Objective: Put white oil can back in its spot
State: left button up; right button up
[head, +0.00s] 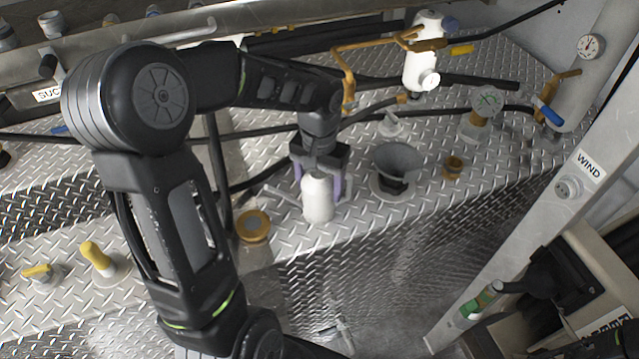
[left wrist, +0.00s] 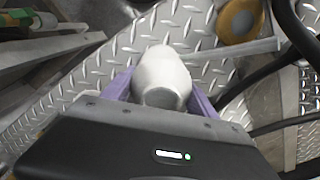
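The white oil can (head: 317,197) stands upright on the diamond-plate deck in the head view, with a thin spout reaching out to the left. My left gripper (head: 319,176) comes down from above, with its purple fingers on both sides of the can's top. In the left wrist view the can (left wrist: 162,78) sits between the purple fingers (left wrist: 160,95); its spout points right. The fingers look close against the can, but I cannot tell whether they grip it. My right gripper does not show.
A dark funnel (head: 397,165) stands right of the can. A brass cap (head: 252,226) lies to its left on the deck (head: 345,235). A white valve body (head: 424,60) with orange handles stands behind. Black hoses cross behind the gripper. A rail marked WIND (head: 560,195) runs along the right.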

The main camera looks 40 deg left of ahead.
pick_arm(q)
jog(key=o, duration=0.4)
jog(key=shift+o, duration=0.2)
notch_tip(320, 180, up, 12)
jog(key=shift+r+b, duration=0.2)
jog(key=shift+b, duration=0.15)
dwell(0.5)
